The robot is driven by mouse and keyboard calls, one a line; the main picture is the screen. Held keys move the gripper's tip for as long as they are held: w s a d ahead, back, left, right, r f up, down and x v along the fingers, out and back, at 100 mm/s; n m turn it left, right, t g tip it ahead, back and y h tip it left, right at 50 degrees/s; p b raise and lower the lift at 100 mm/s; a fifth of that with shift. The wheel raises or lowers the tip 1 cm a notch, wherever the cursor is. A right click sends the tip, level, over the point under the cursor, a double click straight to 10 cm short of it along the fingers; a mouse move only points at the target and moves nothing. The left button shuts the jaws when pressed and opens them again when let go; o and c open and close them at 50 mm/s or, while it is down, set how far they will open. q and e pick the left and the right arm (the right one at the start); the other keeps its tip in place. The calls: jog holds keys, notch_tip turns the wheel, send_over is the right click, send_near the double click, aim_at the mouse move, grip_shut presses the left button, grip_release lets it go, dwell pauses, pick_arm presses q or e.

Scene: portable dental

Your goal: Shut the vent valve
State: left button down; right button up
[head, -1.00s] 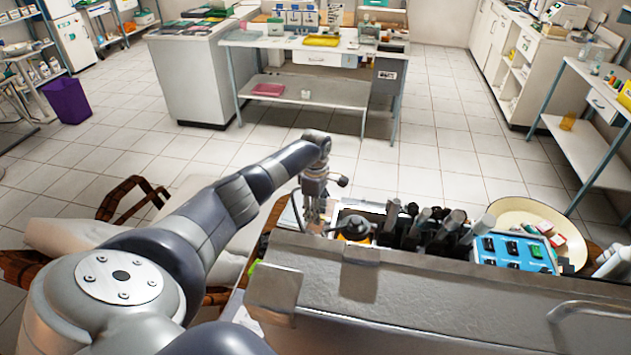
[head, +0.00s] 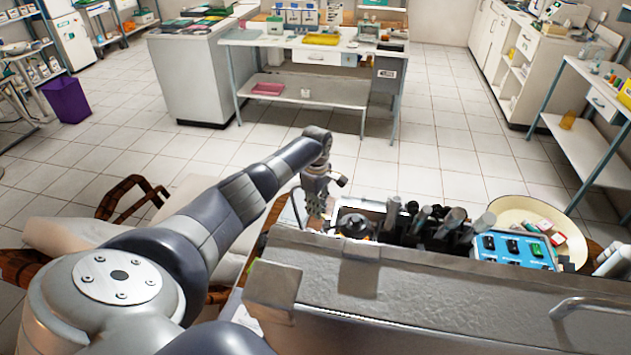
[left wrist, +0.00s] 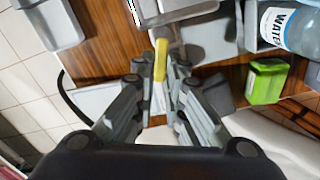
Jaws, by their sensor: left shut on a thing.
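My left gripper (head: 317,215) reaches down at the left end of the metal case (head: 430,300). In the left wrist view its fingers (left wrist: 161,85) are closed around a narrow yellow lever (left wrist: 160,60), which looks like the vent valve's handle. The lever points away from my palm, toward a pale metal body at the top of that view. The valve's body and its turn are not clear. In the head view the fingertips are small and the lever cannot be made out. My right gripper is not in view.
The case holds a row of dark and metal instruments (head: 430,225) and a blue switch panel (head: 512,250). A cream bowl (head: 510,208) sits at right. A green box (left wrist: 267,82) and a water bottle (left wrist: 290,27) lie near the left gripper.

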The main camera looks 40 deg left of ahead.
pick_arm(q)
jog(key=shift+w+d+m+b, duration=0.35)
jog(key=shift+w+m+b, duration=0.35)
jog(key=shift+m, duration=1.65)
jog(key=shift+w+d+m+b, duration=0.3)
jog(key=shift+w+m+b, duration=0.45)
jog(key=shift+m, duration=1.55)
jog(key=shift+w+d+m+b, duration=0.35)
jog(key=shift+w+m+b, duration=0.35)
jog(key=shift+m, duration=1.65)
jog(key=c, duration=1.7)
grip_release()
jog(key=shift+o, duration=0.2)
jog(key=shift+r, duration=0.1)
notch_tip(320, 180, up, 12)
jog(key=shift+s, duration=0.1)
